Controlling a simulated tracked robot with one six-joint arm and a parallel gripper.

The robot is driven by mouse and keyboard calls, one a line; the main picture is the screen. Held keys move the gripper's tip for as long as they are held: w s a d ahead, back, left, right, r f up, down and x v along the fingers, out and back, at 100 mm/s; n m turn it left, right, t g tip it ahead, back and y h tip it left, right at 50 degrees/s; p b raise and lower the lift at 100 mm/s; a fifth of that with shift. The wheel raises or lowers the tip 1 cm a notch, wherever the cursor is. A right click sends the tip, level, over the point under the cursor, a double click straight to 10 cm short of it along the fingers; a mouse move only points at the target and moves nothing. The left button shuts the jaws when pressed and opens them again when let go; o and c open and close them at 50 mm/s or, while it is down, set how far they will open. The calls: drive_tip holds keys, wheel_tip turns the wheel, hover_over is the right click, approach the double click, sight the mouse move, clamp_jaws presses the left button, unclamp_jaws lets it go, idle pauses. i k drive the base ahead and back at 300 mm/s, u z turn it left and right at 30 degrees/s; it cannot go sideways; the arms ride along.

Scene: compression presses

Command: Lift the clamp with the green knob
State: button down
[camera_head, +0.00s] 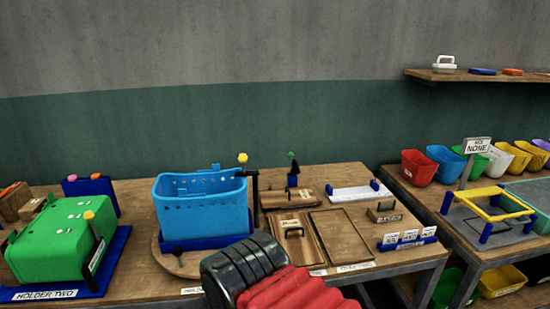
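The clamp with the green knob (291,155) stands upright toward the back of the middle wooden table, right of the blue basket. Its knob tops a dark, slightly bent lever above a small blue block (292,181). A wooden piece next to it hides part of its base. My gripper's fingertips do not show. Only a black and red part of my own arm shows at the bottom centre, in front of the table.
A blue basket (200,215) stands beside a tall yellow-knobbed lever (242,158). A green box (58,240) sits on a blue holder at left. Wooden boards (340,237) and labelled blocks (408,242) lie at right. Coloured bins (418,168) line the right table.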

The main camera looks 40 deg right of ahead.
sight(294, 170)
drive_tip(key=u, duration=0.7)
drive_tip(key=k, duration=0.75)
drive_tip(key=z, duration=1.6)
drive_tip(key=i, duration=1)
drive_tip(key=z, duration=0.05)
